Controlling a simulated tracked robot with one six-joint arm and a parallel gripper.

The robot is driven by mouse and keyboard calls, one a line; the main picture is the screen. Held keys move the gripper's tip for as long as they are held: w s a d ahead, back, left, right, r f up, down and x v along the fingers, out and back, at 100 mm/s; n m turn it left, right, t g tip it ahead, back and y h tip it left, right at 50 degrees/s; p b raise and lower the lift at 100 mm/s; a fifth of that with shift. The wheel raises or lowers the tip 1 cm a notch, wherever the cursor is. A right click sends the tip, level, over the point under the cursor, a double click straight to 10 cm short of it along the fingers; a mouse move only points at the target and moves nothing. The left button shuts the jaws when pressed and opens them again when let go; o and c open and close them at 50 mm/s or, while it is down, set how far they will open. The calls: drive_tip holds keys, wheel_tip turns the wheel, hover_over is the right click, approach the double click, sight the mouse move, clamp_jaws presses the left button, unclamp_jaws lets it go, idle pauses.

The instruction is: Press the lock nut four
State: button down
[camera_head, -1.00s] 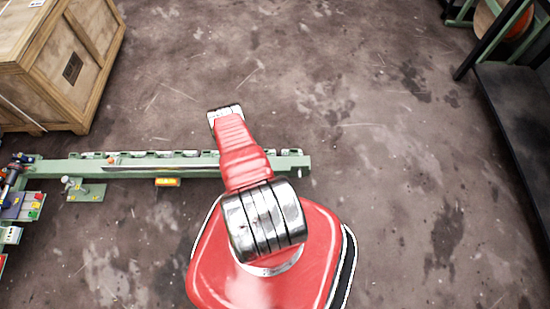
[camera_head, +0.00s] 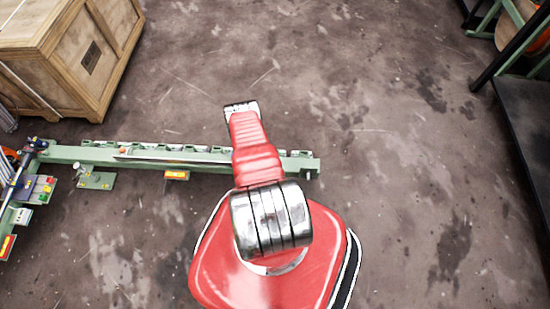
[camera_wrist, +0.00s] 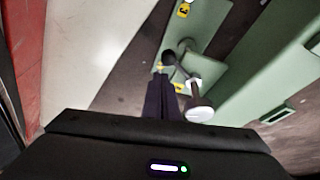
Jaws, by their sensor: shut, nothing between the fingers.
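In the wrist view my gripper (camera_wrist: 163,98) is shut and empty, its dark fingers pointing at a small metal fitting (camera_wrist: 199,113) with a round pale end and a dark ball. The fitting stands on a green plate (camera_wrist: 210,22) with yellow labels. The fingertips appear close to the fitting; I cannot tell if they touch it. In the head view a green plate with an upright metal piece (camera_head: 78,170) lies beside the long green rail (camera_head: 215,158). My arm hides my gripper there. I cannot tell which part is lock nut four.
A panel with colored buttons (camera_head: 42,187) stands at the left end of the rail. A yellow-orange block (camera_head: 177,175) sits at the rail's near side. A wooden crate (camera_head: 62,62) is at upper left, a dark bench (camera_head: 528,125) at right. The floor between is open.

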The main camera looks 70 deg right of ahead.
wheel_tip(320, 180, up, 10)
drive_tip(key=shift+w+a+f, duration=0.15)
drive_tip(key=shift+w+f, duration=0.05)
drive_tip(key=shift+w, duration=0.2)
idle(0.5)
idle(0.5)
